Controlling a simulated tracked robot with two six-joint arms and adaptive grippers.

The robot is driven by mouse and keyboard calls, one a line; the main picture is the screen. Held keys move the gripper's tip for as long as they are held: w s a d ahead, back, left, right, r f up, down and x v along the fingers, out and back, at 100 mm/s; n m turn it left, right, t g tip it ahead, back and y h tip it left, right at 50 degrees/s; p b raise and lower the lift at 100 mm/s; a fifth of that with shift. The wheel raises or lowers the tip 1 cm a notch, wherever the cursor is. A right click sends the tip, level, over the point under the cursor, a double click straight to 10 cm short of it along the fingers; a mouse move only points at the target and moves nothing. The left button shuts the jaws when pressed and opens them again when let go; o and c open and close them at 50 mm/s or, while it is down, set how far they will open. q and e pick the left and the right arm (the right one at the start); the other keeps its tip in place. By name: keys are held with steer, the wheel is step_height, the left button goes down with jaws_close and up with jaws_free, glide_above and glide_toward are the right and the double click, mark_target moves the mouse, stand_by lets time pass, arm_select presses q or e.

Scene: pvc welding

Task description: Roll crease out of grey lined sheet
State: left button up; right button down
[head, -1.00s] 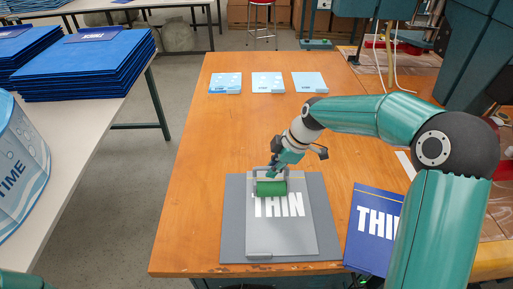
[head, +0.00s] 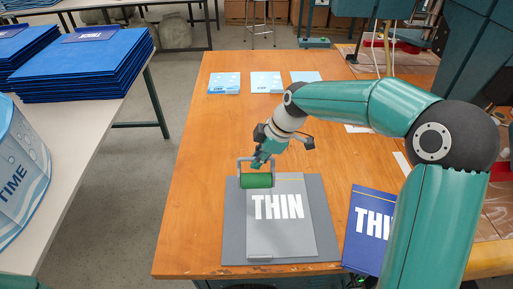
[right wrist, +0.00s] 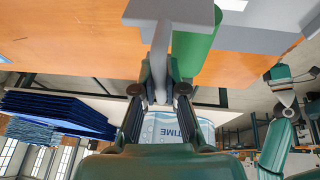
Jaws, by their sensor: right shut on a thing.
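The grey sheet (head: 281,232) with white THIN lettering lies on a darker grey mat (head: 232,235) on the orange table. A pale bar (head: 259,256) sits at its near edge. I cannot make out a crease. My right gripper (head: 258,163) is shut on the frame of a green roller (head: 257,181) at the sheet's far left corner, the roller reaching past the left edge. Whether it touches is unclear. In the right wrist view the fingers (right wrist: 160,88) hold the grey frame (right wrist: 160,55) beside the green roller (right wrist: 196,42). My left gripper (right wrist: 278,73) is small there, its jaws unclear.
A blue THIN booklet (head: 368,230) lies right of the mat, partly behind my right arm. A side table on the left holds stacked blue folders (head: 85,68) and a TIME bag (head: 20,165). The mid-left tabletop is clear.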

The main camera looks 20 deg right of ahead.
steer(key=shift+r+p, duration=0.7)
steer(key=shift+r, duration=0.7)
steer(key=shift+s, duration=0.1)
